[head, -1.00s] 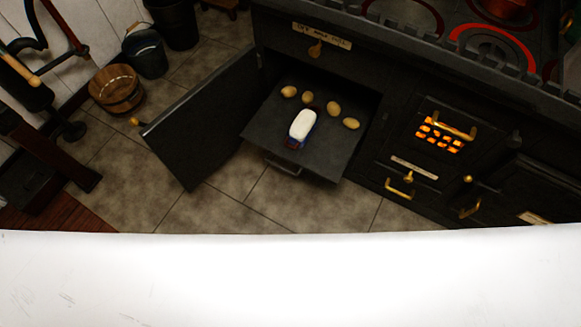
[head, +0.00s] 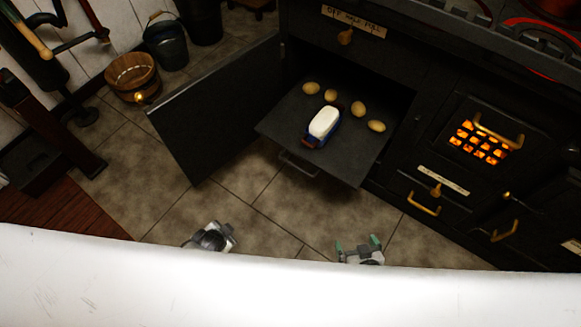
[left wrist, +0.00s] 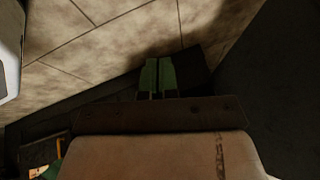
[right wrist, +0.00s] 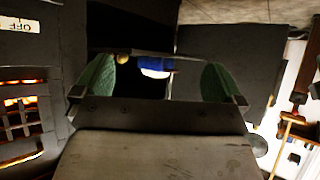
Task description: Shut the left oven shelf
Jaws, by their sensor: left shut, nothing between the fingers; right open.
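The left oven shelf (head: 275,125) is a dark flat plate pulled out of the open oven, with a handle (head: 298,164) under its front edge. On it stand a blue dish with a white top (head: 323,124) and several potatoes (head: 376,126). My right gripper (head: 360,246) is open and empty, below and in front of the shelf. The right wrist view shows its green fingers apart (right wrist: 160,82), with the blue dish between them in the distance. My left gripper (head: 228,228) is low over the floor, left of the right one. In the left wrist view its fingers (left wrist: 157,77) are together and empty.
The oven door (head: 215,110) stands wide open on the shelf's left. The glowing firebox (head: 478,143) and brass handles are to the right. A wooden bucket (head: 132,77) stands back left. Tiled floor is clear before the shelf.

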